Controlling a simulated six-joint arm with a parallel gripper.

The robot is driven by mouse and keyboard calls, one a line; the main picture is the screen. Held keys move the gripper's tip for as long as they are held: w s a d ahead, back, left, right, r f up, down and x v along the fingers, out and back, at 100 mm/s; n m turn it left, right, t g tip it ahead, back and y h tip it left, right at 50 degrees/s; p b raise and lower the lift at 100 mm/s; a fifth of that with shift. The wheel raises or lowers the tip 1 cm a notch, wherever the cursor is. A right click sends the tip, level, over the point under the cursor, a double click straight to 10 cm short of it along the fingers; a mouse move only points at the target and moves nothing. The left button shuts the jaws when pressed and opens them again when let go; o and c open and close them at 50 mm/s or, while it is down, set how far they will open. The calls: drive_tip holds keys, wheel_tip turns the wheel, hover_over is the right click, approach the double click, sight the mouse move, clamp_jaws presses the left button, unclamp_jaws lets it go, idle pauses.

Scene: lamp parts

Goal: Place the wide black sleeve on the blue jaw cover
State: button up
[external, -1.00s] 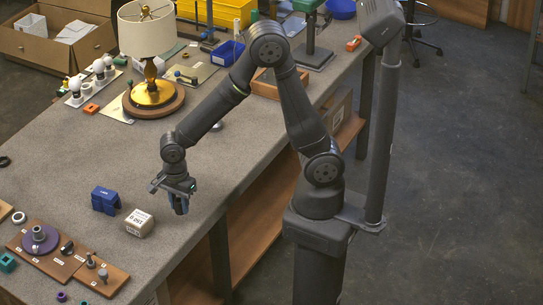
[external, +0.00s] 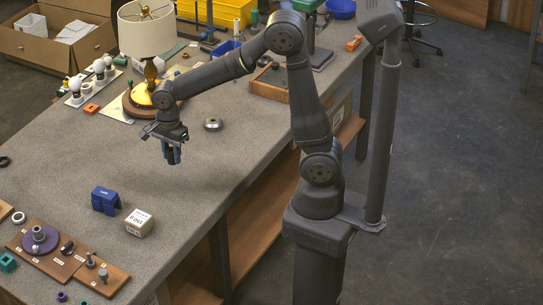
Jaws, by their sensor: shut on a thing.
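The blue jaw cover (external: 105,200) is a blue saddle-shaped block with a small label, standing on the grey bench top at the front left. My gripper (external: 172,153) points down over the middle of the bench, above and to the right of the jaw cover in the picture, and apart from it. It is shut on a small dark piece (external: 171,158), which looks like the wide black sleeve. The fingers hide most of this piece, so its shape is hard to tell.
A white labelled box (external: 139,223) stands close to the right of the jaw cover. Brown boards (external: 60,262) with small parts lie in front. A lamp (external: 148,45) and a round metal part (external: 213,124) stand farther back. The bench between gripper and jaw cover is clear.

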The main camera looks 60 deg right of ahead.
drive_tip(key=w+a+r+m, duration=0.1)
drive_tip(key=w+a+r, duration=0.15)
drive_tip(key=w, duration=0.35)
drive_tip(key=w+a+r, duration=0.2)
drive_tip(key=w+a, duration=0.1)
drive_tip(key=w, duration=0.4)
hover_over(111, 196)
wheel_tip(111, 196, down, 7)
drive_tip(key=shift+f, duration=2.05)
drive_tip(key=shift+f, duration=0.1)
drive_tip(key=o, duration=1)
drive_tip(key=shift+c, duration=0.2)
wheel_tip(111, 196, up, 12)
